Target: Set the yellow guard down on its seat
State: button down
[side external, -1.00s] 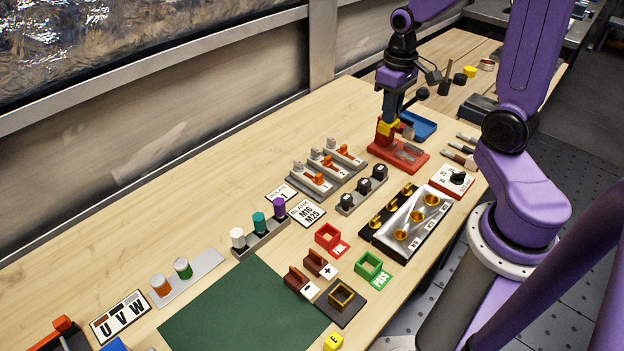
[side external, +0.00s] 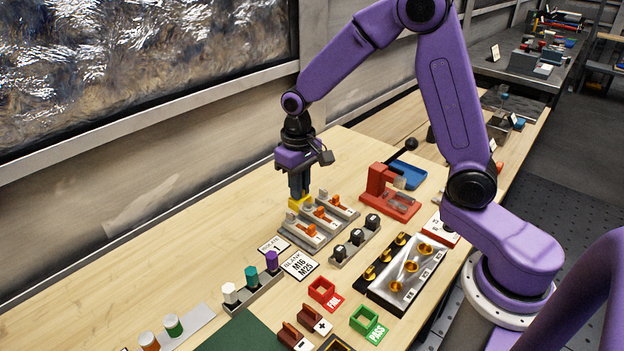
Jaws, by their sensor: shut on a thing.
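My gripper (side external: 299,193) points straight down and is shut on the yellow guard (side external: 299,203). The guard is at the far-left side of the grey rack (side external: 318,238), close to the pale posts at the ends of its rows. The rack carries three rows with orange levers (side external: 309,230). I cannot tell whether the guard touches the rack or hangs just above or behind it. The guard's underside is hidden, and I cannot make out which spot is its seat.
A red lever press (side external: 390,205) and a blue tray (side external: 408,174) stand to the right. A holder with black knobs (side external: 355,240) is in front of the rack. Nearer are a red FAIL bin (side external: 322,291) and a green PASS bin (side external: 365,320). Bench left of the rack is clear.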

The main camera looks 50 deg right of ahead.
dwell(0.3)
send_over(301, 227)
jog(key=shift+s+f, duration=0.1)
jog(key=shift+f, duration=2.75)
jog(key=shift+f, duration=1.45)
jog(key=c, duration=1.1)
grip_release()
notch_tip(301, 227, up, 17)
jog(key=shift+r, duration=0.2)
jog(key=shift+a, duration=0.1)
